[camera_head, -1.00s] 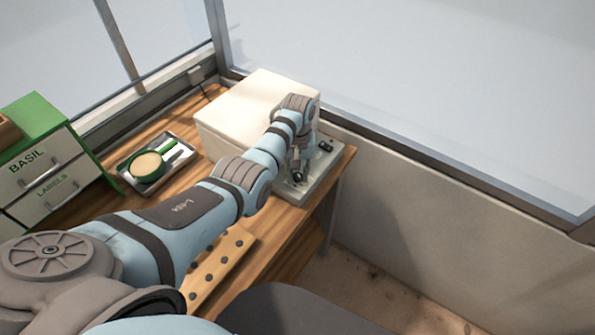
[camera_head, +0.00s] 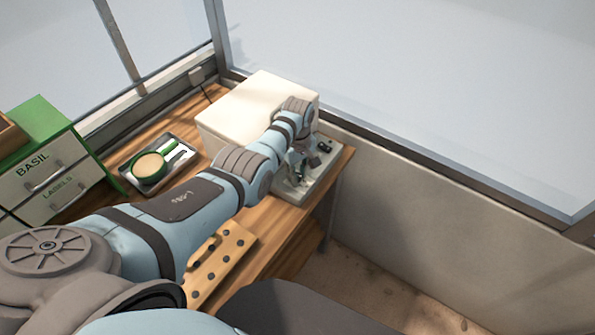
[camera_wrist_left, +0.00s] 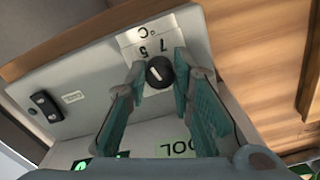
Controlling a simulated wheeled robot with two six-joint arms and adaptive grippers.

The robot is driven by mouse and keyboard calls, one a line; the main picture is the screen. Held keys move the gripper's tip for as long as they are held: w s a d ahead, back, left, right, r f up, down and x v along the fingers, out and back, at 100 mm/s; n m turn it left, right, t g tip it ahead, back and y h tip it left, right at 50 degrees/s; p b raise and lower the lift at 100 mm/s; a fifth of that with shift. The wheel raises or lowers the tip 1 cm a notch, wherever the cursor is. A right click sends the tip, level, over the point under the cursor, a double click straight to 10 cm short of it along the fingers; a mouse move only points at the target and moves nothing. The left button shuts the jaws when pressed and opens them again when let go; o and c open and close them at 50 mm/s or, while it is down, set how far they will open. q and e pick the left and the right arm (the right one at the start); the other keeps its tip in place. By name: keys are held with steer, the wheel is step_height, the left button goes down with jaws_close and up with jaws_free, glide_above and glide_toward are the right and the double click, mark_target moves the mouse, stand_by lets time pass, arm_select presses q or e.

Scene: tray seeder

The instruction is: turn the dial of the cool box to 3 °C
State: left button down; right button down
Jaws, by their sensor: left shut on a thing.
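The cool box (camera_head: 235,112) is a pale box at the back right of the bench, with a grey control panel (camera_head: 312,184) at its front. In the left wrist view, the panel (camera_wrist_left: 85,75) carries a black round dial (camera_wrist_left: 158,71) with a white pointer line. A white scale plate beside it shows 7, 5 and °C; a 3 cannot be made out, and the exact setting is unclear. My left gripper (camera_wrist_left: 160,72) has its teal fingers on both sides of the dial, shut on it. It also shows in the head view (camera_head: 299,176), where the dial is hidden.
A black switch (camera_wrist_left: 46,105) sits on the panel. A tray (camera_head: 138,181) with a green-handled round sieve lies left of the cool box. A wooden block with holes (camera_head: 233,241) lies nearer. Green-topped drawers (camera_head: 45,172) stand at the left. The bench edge is close on the right.

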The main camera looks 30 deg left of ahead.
arm_select(q)
steer(key=n, duration=0.6)
steer(key=shift+w+a+n, duration=0.1)
steer(key=shift+n, duration=0.2)
steer(key=n, duration=0.5)
steer(key=shift+n, duration=0.3)
steer(key=c, duration=1.4)
jaws_free()
steer(key=shift+r, duration=0.45)
step_height(320, 180, up, 11)
